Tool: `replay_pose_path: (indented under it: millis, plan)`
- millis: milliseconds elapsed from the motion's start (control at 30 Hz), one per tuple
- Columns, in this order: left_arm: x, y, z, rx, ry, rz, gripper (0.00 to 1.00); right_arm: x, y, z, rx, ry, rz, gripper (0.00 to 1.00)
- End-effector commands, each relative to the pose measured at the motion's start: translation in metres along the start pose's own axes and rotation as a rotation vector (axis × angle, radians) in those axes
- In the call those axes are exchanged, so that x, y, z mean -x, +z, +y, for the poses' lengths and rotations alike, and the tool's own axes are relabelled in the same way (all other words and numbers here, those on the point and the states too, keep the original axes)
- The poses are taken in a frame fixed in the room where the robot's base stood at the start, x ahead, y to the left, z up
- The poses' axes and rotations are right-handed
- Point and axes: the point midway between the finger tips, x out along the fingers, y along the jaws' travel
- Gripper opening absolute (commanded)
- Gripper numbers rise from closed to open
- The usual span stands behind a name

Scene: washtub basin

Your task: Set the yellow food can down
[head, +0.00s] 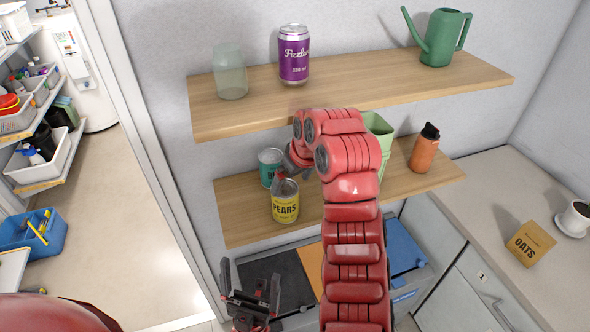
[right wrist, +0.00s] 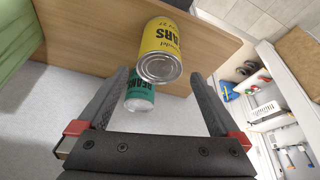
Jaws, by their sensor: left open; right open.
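The yellow food can (head: 285,203), labelled PEARS, stands upright near the front of the lower shelf (head: 240,231). My right gripper (head: 284,175) is open just above and behind the can's top in the head view, partly overlapping it. In the right wrist view the yellow can (right wrist: 160,48) shows one flat end, out near the open fingertips; nothing is clamped between the fingers. Whether a finger touches it, I cannot tell. My left gripper (head: 252,300) is open and empty, low in front of the shelves.
A teal can (head: 270,165) stands just behind the yellow one. A light green container (head: 378,135) and an orange bottle (head: 425,148) are further right. The upper shelf (head: 380,85) holds a glass (head: 230,75), a purple can (head: 294,58) and a green watering can (head: 440,38).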

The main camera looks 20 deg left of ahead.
Motion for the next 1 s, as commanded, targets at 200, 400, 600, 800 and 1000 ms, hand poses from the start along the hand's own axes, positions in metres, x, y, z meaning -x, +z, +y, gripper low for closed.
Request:
replay_pose_path:
  millis: [200, 400, 600, 800, 1000]
  plan:
    - [-0.009, -0.002, -0.001, 0.0, 0.0, 0.0, 1.0, 0.026, -0.002, 0.0, -0.001, 0.001, 0.001, 1.0]
    - [-0.011, -0.002, -0.001, 0.0, 0.0, 0.0, 1.0, 0.032, 0.0, 0.0, 0.0, -0.001, 0.001, 1.0]
    - [-0.01, -0.002, -0.001, 0.0, 0.0, 0.0, 1.0, 0.031, 0.0, 0.0, -0.001, 0.0, 0.0, 1.0]
    - [-0.01, -0.002, -0.001, 0.0, 0.0, 0.0, 1.0, 0.031, 0.0, 0.0, -0.001, 0.0, 0.0, 1.0]
    - [-0.01, -0.002, -0.001, 0.0, 0.0, 0.0, 1.0, 0.031, 0.0, 0.0, -0.001, -0.001, -0.001, 1.0]
